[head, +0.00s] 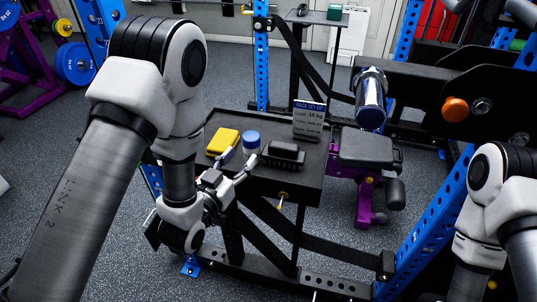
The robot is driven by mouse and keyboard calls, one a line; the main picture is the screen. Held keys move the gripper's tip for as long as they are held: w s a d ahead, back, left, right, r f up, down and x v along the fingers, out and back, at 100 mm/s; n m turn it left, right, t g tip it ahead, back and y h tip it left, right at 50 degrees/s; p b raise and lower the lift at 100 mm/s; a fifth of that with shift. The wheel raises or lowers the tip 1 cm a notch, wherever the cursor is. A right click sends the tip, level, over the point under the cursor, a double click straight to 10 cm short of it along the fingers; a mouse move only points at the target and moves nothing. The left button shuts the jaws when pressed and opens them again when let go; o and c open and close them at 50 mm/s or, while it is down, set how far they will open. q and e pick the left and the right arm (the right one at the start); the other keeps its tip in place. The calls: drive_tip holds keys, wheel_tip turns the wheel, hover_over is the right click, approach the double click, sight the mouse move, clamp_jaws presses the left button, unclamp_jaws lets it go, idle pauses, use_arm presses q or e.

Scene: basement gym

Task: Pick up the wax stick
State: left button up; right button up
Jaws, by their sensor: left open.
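A short, pale cylinder with a blue cap (251,137), the likeliest wax stick, stands upright on the black tray table (294,184). My left gripper (239,162) is open at the table's near left edge. Its two fingers point toward the blue-capped cylinder, with the cylinder just beyond the fingertips. One fingertip overlaps its lower part in the picture, so I cannot tell whether they touch. Nothing shows between the fingers. My right arm shows at the right edge, but its gripper is out of the picture.
A yellow block (223,141) lies left of the cylinder, and a black block-like item (284,154) lies right of it. A printed sign (309,119) stands behind. A black padded bench (367,148) and blue rack uprights (433,220) stand to the right.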

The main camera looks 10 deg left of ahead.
sight(247, 147)
use_arm(q)
drive_tip(key=shift+w+a+r+p, duration=0.15)
drive_tip(key=shift+w+r+p, duration=0.25)
drive_tip(key=shift+w+r, duration=0.1)
drive_tip(key=x, duration=0.2)
drive_tip(key=p+x, duration=0.1)
drive_tip(key=x, duration=0.3)
drive_tip(key=shift+f, duration=0.4)
drive_tip(key=c, duration=0.8)
